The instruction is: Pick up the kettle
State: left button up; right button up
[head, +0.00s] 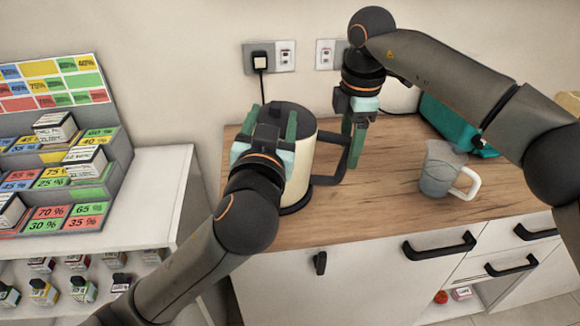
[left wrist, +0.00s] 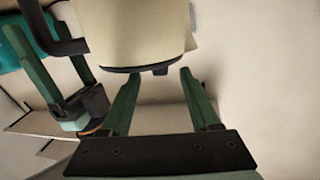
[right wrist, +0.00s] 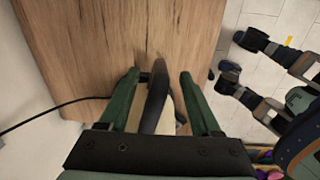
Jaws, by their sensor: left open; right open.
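The kettle (head: 301,165) has a cream body, dark lid and base, and a black handle (head: 332,158) on its right side. It stands upright on the wooden counter. My left gripper (head: 270,118) is open, with its fingers spread near the kettle's top and partly hiding it. In the left wrist view, the cream body (left wrist: 135,35) lies beyond the open fingers; contact is unclear. My right gripper (head: 354,148) is open at the handle. In the right wrist view, the handle (right wrist: 157,98) runs between the two fingers, which are not closed on it.
A grey translucent jug (head: 440,172) with a white handle stands to the right on the counter (head: 390,205). A teal object (head: 436,118) lies behind it. Wall sockets (head: 272,58) and a cord are behind the kettle. A shelf with price cards (head: 70,170) stands left.

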aim_at(275, 108)
pick_arm(q)
jog(key=shift+w, duration=2.7)
pick_arm(e)
jog(key=shift+w+f, duration=0.15)
jog(key=shift+f, duration=1.2)
jog(key=shift+w+f, duration=0.15)
jog(key=shift+f, duration=1.2)
jog(key=shift+c, duration=0.2)
pick_arm(q)
grip_shut()
pick_arm(e)
grip_shut()
pick_arm(q)
jog(key=shift+r, duration=0.2)
pick_arm(e)
jog(key=shift+r, duration=0.2)
